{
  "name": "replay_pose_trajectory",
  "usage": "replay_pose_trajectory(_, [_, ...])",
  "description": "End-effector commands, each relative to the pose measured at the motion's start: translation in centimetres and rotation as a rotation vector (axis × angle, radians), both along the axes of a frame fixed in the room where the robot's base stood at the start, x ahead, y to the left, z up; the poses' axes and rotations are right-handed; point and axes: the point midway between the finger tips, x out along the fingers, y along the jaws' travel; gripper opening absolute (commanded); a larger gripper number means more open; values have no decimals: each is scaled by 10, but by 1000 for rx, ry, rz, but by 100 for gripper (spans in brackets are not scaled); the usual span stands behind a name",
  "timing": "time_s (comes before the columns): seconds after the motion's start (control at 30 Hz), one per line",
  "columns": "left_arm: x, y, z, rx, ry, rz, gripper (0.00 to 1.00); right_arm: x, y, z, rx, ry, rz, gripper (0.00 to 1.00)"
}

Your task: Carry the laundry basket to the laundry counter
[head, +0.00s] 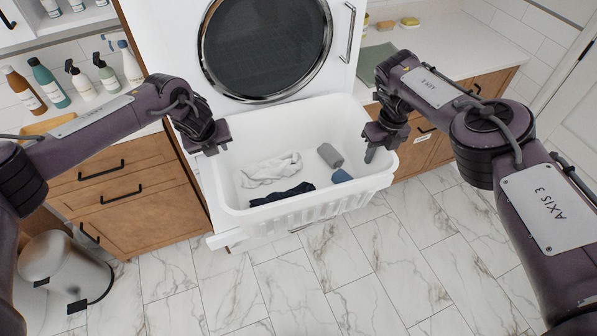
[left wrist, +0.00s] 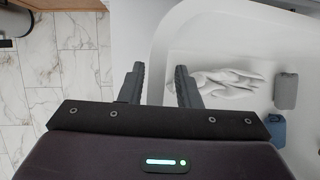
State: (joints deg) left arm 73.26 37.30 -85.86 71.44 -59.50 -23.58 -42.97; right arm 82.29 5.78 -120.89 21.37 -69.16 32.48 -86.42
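The white laundry basket (head: 355,189) is upright in front of the dryer, with a pale cloth (head: 270,170), a dark cloth (head: 282,195), a grey rolled item (head: 330,155) and a blue item (head: 342,176) inside. My left gripper (head: 208,147) is at the basket's left rim. In the left wrist view its fingers (left wrist: 160,88) are apart, with the white rim between them and no clear contact. My right gripper (head: 376,150) is at the right rim. One finger points down inside the basket; the other is hidden. The laundry counter (head: 462,38) is at the back right.
The dryer (head: 265,45) stands behind the basket. A white ledge (head: 222,241) shows below its front left; whether they touch is unclear. Bottles (head: 50,83) stand on the left counter. A bin (head: 65,268) stands at lower left. The marble floor (head: 340,280) in front is clear.

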Motion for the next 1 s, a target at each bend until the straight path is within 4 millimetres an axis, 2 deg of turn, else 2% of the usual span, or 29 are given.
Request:
replay_pose_trajectory(0.07, [0,0,0,0,0,0,27,0,0,0,0,0,0,27])
replay_pose_trajectory(0.27, [0,0,0,0,0,0,1,0,0,0,0,0,0,1])
replay_pose_trajectory(0.3, [0,0,0,0,0,1,0,0,0,0,0,0,0,0])
replay_pose_trajectory(1.0, [0,1,1,1,-1,1,0,0,-1,1,-1,-1,-1,0])
